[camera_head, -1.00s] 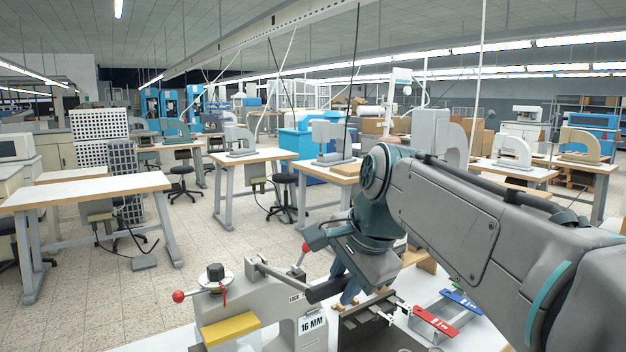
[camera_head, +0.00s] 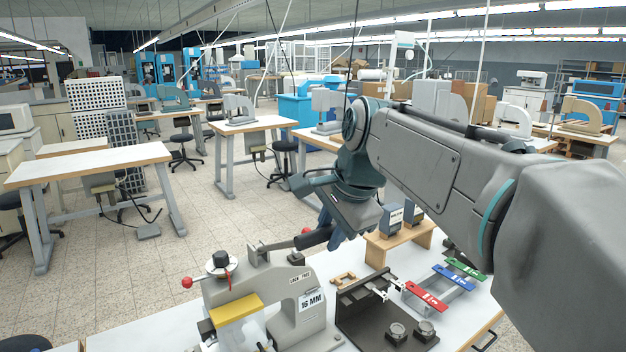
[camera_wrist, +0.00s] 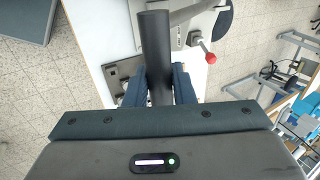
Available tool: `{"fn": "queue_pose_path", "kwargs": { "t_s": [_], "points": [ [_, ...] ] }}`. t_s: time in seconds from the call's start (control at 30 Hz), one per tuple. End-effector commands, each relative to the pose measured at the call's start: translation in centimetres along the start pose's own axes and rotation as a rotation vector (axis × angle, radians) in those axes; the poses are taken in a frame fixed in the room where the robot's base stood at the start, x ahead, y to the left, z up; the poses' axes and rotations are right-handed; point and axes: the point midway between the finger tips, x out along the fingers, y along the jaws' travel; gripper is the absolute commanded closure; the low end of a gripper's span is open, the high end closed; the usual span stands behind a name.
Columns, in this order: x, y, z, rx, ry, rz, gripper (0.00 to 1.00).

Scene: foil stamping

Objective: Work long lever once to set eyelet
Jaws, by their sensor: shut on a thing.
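The grey eyelet press (camera_head: 262,292) stands on the white table with a "16 MM" label (camera_head: 311,300) and a "LOCK FREE" plate on its side. Its long lever (camera_head: 270,246) runs right from the top of the press, tilted slightly up toward its black grip (camera_head: 315,238). My gripper (camera_head: 334,231) is shut on this grip near its outer end. In the wrist view the grip (camera_wrist: 155,40) lies between the blue fingers of my gripper (camera_wrist: 158,88). The eyelet is not distinguishable.
A red ball knob (camera_head: 187,282) and a yellow block (camera_head: 236,305) are on the press's left. A dark fixture (camera_head: 375,315), a wooden stand (camera_head: 400,243) and red (camera_head: 426,298), blue (camera_head: 454,277) and green (camera_head: 466,267) tags are to the right.

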Motion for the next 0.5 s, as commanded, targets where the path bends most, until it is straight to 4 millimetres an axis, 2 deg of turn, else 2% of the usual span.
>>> {"fn": "queue_pose_path", "kwargs": {
  "t_s": [0.3, 0.5],
  "points": [
    [-1.2, -3.2, 0.2, -0.001, -0.004, 0.001, 0.92],
    [-1.2, -4.0, 0.2, -0.002, -0.005, 0.002, 0.92]
  ]
}}
